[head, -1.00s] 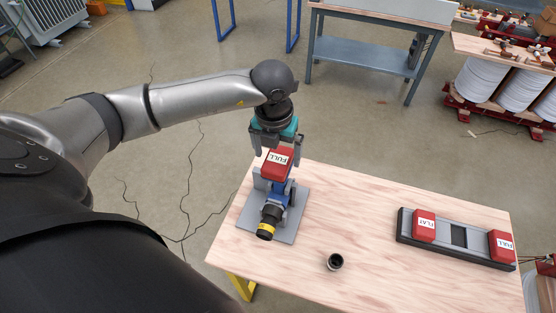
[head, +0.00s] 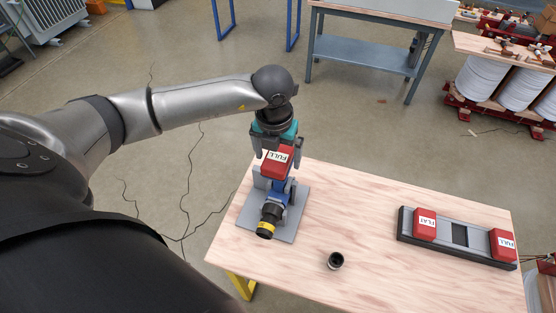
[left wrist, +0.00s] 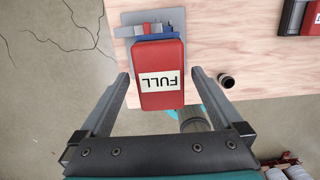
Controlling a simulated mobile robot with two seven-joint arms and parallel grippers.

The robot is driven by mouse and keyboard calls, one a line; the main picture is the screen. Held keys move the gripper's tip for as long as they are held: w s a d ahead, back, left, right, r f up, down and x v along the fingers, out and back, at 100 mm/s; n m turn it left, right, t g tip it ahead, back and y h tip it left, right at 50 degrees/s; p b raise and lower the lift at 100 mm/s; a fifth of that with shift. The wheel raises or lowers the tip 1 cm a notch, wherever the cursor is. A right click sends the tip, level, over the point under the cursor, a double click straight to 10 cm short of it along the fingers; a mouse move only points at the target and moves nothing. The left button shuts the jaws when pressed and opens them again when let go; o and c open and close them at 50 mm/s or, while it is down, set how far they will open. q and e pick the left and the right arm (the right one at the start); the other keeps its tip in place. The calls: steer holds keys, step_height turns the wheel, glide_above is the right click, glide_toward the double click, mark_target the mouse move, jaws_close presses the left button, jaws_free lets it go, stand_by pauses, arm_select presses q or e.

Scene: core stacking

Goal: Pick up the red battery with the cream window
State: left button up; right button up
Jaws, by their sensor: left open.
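A red battery (head: 277,163) with a pale label reading FULL sits on top of the blue and black power tool (head: 275,204). My left gripper (head: 278,148) is over this battery, pointing down, open. In the left wrist view, the battery (left wrist: 159,60) lies between the two spread fingers, with a gap on each side. Two more red batteries sit in the dock at the right: one labelled FLAT (head: 425,223) and one labelled FULL (head: 502,243). The pale patches look like labels; I cannot tell a cream window apart. My right gripper is not in view.
The tool rests on a grey plate (head: 291,231) on the pale wooden table (head: 350,205). A small black round part (head: 335,261) stands at the front. The grey and black dock (head: 459,237) has an empty middle slot. The table between plate and dock is clear.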

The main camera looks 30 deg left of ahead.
arm_select(q)
jaws_close()
stand_by(0.8)
